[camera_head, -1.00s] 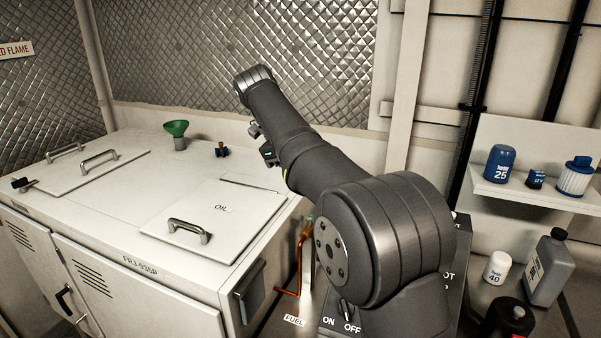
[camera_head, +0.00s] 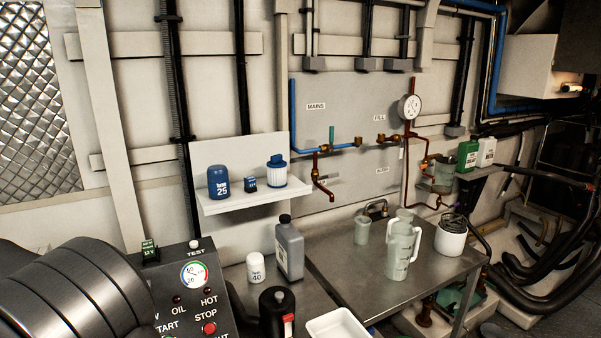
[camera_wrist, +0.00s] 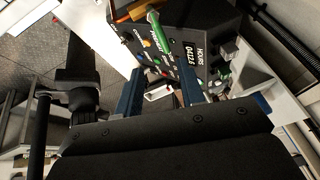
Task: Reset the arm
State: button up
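My gripper (camera_wrist: 160,85) shows in the wrist view with its two blue fingers apart and nothing held between them. Beyond the fingers is the dark control panel (camera_wrist: 185,45) with an hours counter and coloured buttons. In the head view only a dark rounded part of my arm shows at the lower left, and my gripper is out of that picture. The control panel (camera_head: 190,290) shows there beside my arm, with a round gauge, lamps and a red stop button.
A wall shelf (camera_head: 255,200) holds a blue filter, a small blue box and a blue-and-white filter. Below stand a grey bottle (camera_head: 289,250), a white filter (camera_head: 256,268) and a black container (camera_head: 277,312). A metal table (camera_head: 345,275) bears jugs.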

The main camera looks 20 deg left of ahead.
jog(key=x, duration=1)
jog(key=shift+w+f, duration=0.15)
jog(key=shift+f, duration=0.15)
jog(key=shift+r, duration=0.1)
jog(key=v, duration=1.2)
jog(key=x, duration=1.2)
jog(key=shift+w+a+n+y, duration=0.2)
jog(key=shift+n+y, duration=0.25)
jog(key=shift+n, duration=0.55)
jog(key=shift+w+a+n+y, duration=0.25)
jog(key=shift+n+y, duration=0.2)
jog(key=shift+n, duration=0.55)
jog(key=shift+s, duration=0.1)
